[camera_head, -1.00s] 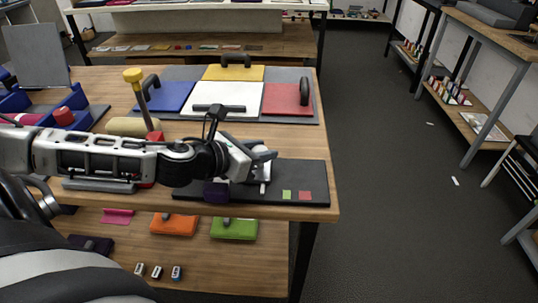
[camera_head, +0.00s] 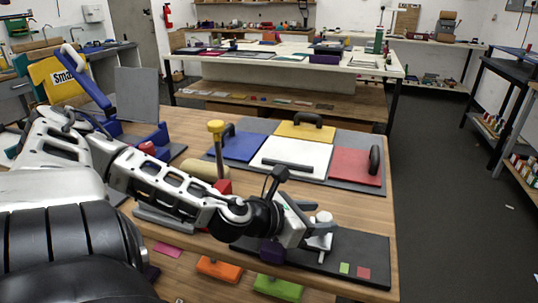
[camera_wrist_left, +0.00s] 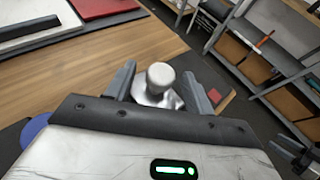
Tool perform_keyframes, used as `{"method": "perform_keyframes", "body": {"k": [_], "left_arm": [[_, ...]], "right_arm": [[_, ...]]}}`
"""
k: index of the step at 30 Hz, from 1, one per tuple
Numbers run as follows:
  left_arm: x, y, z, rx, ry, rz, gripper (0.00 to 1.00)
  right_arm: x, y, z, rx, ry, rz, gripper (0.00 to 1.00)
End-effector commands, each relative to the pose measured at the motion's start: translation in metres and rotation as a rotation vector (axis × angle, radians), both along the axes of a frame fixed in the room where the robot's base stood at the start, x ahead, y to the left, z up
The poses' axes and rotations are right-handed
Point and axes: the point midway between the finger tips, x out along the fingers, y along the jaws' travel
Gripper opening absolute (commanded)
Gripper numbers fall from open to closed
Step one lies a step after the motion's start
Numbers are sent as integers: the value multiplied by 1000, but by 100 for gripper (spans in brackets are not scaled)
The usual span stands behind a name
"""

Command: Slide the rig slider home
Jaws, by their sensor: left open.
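The rig is a dark flat plate (camera_head: 356,252) at the table's near right edge, with a green square (camera_head: 344,268) and a red square (camera_head: 363,272) near its right end. A pale slider with a round knob (camera_head: 323,216) stands on it, left of the squares. A purple block (camera_head: 271,250) shows at the plate's left part. My left gripper (camera_head: 321,225) is open at the slider. In the left wrist view the knob (camera_wrist_left: 160,77) stands between the two spread fingers, with gaps visible on both sides. The slider's lower part is partly hidden.
Behind the rig lies a grey board with blue (camera_head: 243,146), yellow (camera_head: 304,132), white (camera_head: 290,158) and red (camera_head: 354,165) handled panels. A yellow-topped post (camera_head: 216,128) stands behind my left forearm. Open floor (camera_head: 440,190) lies right of the table.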

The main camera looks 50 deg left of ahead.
Motion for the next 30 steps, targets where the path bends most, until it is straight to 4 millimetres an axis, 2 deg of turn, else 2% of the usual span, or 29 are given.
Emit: {"method": "perform_keyframes", "body": {"k": [7, 9, 11, 22, 30], "left_arm": [[-29, 5, 16, 7, 8, -13, 53], [-37, 5, 16, 8, 1, -17, 53], [-45, 7, 19, 7, 1, -16, 53], [-100, 22, 44, -1, 0, -6, 53], [-119, 27, 52, -5, -2, -8, 53]], "right_arm": [[-5, -3, 12, -9, 16, -4, 51], [-6, -4, 1, -11, 20, -7, 51], [-6, -5, 0, -12, 22, -9, 51], [-6, -6, 4, -12, 19, -10, 51], [-5, -5, 7, -10, 15, -10, 51]]}}
